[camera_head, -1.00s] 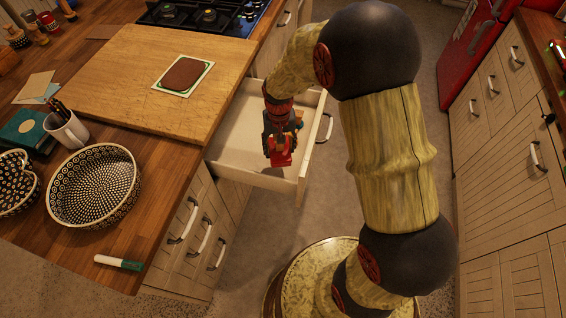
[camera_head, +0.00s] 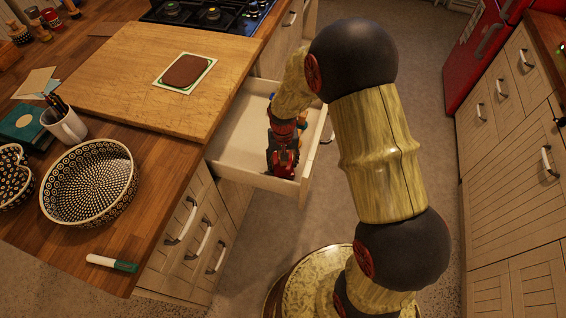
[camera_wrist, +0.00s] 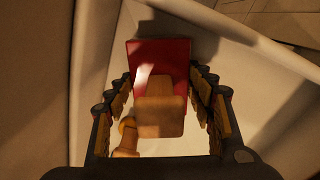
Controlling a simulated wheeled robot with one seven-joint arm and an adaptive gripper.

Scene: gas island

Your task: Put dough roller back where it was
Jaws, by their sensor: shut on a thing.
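My gripper (camera_head: 282,162) reaches down inside an open, pale drawer (camera_head: 236,135) under the wooden counter, near its front right corner. The wrist view shows its fingers (camera_wrist: 161,98) on both sides of a light wooden piece, which I take for the dough roller (camera_wrist: 160,117). A smaller wooden knob or handle part shows at its lower left. A flat red part (camera_wrist: 160,58) lies beyond the wood between the fingertips; I cannot tell whether it belongs to the roller. Whether the roller touches the drawer floor is unclear. In the head view, my gripper mostly hides the roller.
A wooden board (camera_head: 140,75) with a brown slab on a card (camera_head: 187,72) lies on the counter above the drawer. The drawer's left part looks free.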

